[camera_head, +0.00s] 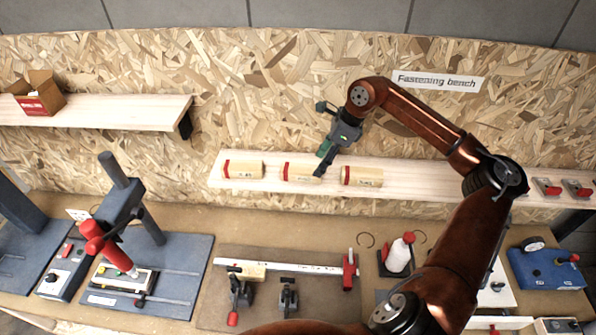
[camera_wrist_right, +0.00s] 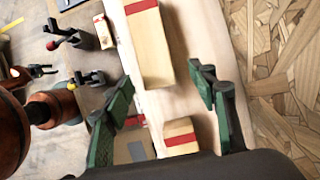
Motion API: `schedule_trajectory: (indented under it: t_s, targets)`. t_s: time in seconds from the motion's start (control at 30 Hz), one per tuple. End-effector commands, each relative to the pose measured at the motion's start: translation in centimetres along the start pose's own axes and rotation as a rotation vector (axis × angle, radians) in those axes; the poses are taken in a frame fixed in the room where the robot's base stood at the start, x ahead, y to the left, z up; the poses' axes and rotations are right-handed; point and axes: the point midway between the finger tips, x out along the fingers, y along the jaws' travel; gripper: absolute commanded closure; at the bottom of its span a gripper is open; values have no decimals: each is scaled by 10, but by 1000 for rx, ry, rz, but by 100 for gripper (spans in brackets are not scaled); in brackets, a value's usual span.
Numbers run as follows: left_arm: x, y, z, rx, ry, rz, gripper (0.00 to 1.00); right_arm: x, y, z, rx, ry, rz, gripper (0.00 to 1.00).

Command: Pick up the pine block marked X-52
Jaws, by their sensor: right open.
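Three pine blocks with red end bands lie in a row on the wall shelf: a left one (camera_head: 243,169), a middle one (camera_head: 298,172) and a right one (camera_head: 362,177). Their markings are too small to read, so I cannot tell which is X-52. My right gripper (camera_head: 323,161) is open and empty, by the right end of the middle block. In the right wrist view my right gripper (camera_wrist_right: 163,80) has its fingers spread, with a long block (camera_wrist_right: 152,50) beyond them and a shorter-looking block (camera_wrist_right: 181,139) nearer the palm.
The pale shelf (camera_head: 418,182) runs along the chipboard wall, with a sign above. Below it the bench holds a clamp fixture (camera_head: 290,263) with another wooden piece (camera_head: 250,271), a press (camera_head: 128,215), a white bottle (camera_head: 400,256) and a blue box (camera_head: 545,268).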

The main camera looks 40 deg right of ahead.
Motion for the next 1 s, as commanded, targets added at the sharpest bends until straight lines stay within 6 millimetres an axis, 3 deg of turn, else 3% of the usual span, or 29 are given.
schedule_trajectory:
  t_s: [0.13,0.3,0.6,1.0]
  targets:
    - [-14,-1,-11,2,13,-1,60,18,4,2,-2,-1,5,47]
    - [-21,-1,-9,1,10,0,60,41,4,3,0,-4,3,47]
    - [-21,0,-1,-1,-1,0,60,48,3,2,-1,-4,1,47]
    - [-22,0,0,-1,-1,0,60,48,3,2,-1,-4,1,74]
